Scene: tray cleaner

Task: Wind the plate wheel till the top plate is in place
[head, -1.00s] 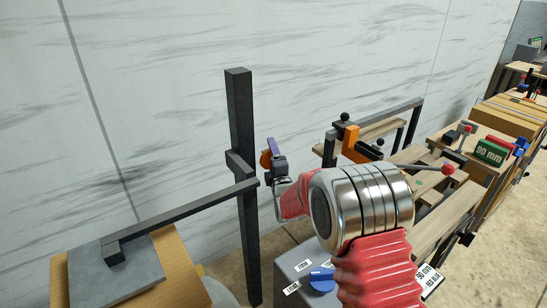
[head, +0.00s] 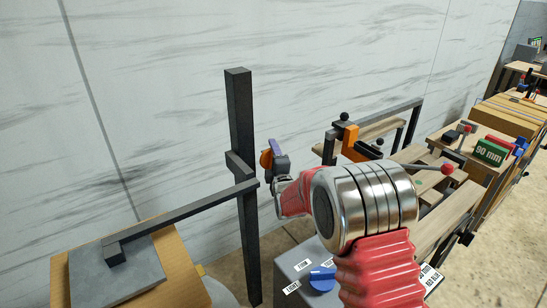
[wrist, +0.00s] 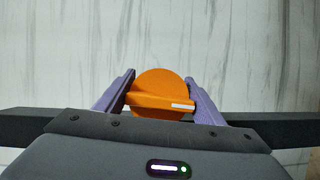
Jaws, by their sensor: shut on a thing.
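The plate wheel (wrist: 158,80) is an orange disc with a raised bar across it and a white mark at the bar's right end. In the wrist view the bar lies nearly level. My gripper (wrist: 160,92) has its purple fingers shut on the bar, one at each end. In the head view the wheel (head: 265,159) shows as a small orange edge beside the black post, partly hidden by my gripper (head: 275,152). The grey top plate (head: 85,275) hangs from a black arm at lower left, over a tan board (head: 172,262). The gap between them cannot be judged.
The black post (head: 240,120) stands upright near the marbled wall. A grey box with a blue knob (head: 321,279) and labels stands below my arm. Benches with an orange clamp (head: 351,143), a red-ball lever (head: 447,168) and a green 90 mm sign (head: 490,152) lie to the right.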

